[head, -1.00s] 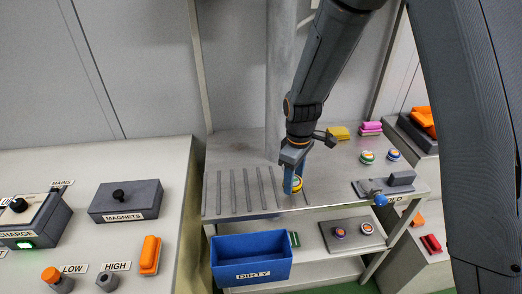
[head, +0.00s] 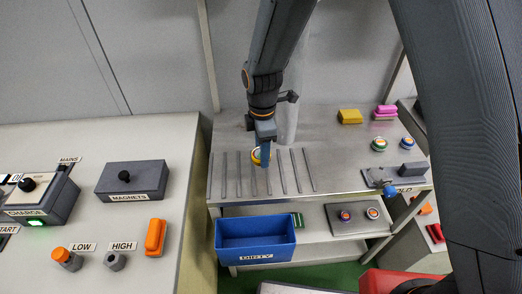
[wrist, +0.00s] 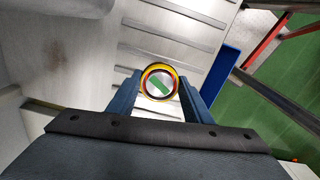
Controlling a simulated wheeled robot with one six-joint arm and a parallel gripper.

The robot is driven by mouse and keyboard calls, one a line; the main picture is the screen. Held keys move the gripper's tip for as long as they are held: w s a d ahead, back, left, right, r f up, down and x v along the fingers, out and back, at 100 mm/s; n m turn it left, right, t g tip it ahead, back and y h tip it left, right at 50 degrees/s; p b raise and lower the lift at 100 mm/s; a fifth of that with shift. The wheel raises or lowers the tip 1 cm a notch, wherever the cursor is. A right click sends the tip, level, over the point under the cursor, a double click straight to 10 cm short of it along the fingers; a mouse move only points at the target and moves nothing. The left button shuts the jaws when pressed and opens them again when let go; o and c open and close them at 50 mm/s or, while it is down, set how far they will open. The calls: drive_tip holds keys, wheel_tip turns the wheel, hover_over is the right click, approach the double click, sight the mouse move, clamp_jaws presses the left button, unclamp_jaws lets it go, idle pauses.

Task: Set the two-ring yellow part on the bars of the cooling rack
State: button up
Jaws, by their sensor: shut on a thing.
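The yellow part (wrist: 174,72) is round, with a dark and red band and a green stripe across its pale top in the wrist view. Its rings cannot be counted clearly here. My gripper (wrist: 159,88) is shut on it, one blue finger on each side. In the head view the yellow part (head: 256,156) shows partly behind my gripper (head: 265,160), over the bars of the cooling rack (head: 283,172). The rack is a row of parallel raised bars on the grey table top. I cannot tell whether the part touches the bars.
A blue bin marked DIRTY (head: 255,233) stands on the lower shelf below the rack. Two round parts (head: 379,145) (head: 405,143), a yellow block (head: 349,116) and a grey fixture (head: 393,177) are on the table to the right. The bars left of my gripper are bare.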

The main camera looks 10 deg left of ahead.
sight(262, 170)
drive_tip(key=shift+f+b, duration=1.3)
drive_tip(key=shift+f, duration=1.15)
drive_tip(key=shift+f, duration=0.3)
drive_tip(key=o, duration=1.5)
drive_tip(key=shift+s, duration=0.1)
drive_tip(key=shift+r, duration=0.1)
drive_tip(key=shift+r+b, duration=1.15)
drive_tip(key=shift+r, duration=2.65)
drive_tip(key=s+d+r+m, duration=0.1)
drive_tip(key=s+d+m, duration=0.2)
drive_tip(key=d+m, duration=0.4)
drive_tip(key=s+d+r+m+t, duration=0.1)
drive_tip(key=s+d+r+m, duration=0.1)
drive_tip(key=d+m, duration=0.6)
drive_tip(key=s+d+r+m, duration=0.2)
drive_tip(key=s+d+m, duration=0.2)
drive_tip(key=d, duration=0.9)
drive_tip(key=shift+s+r+m, duration=0.1)
drive_tip(key=shift+m, duration=0.75)
drive_tip(key=shift+s+r+m, duration=0.1)
drive_tip(key=shift+m, duration=0.75)
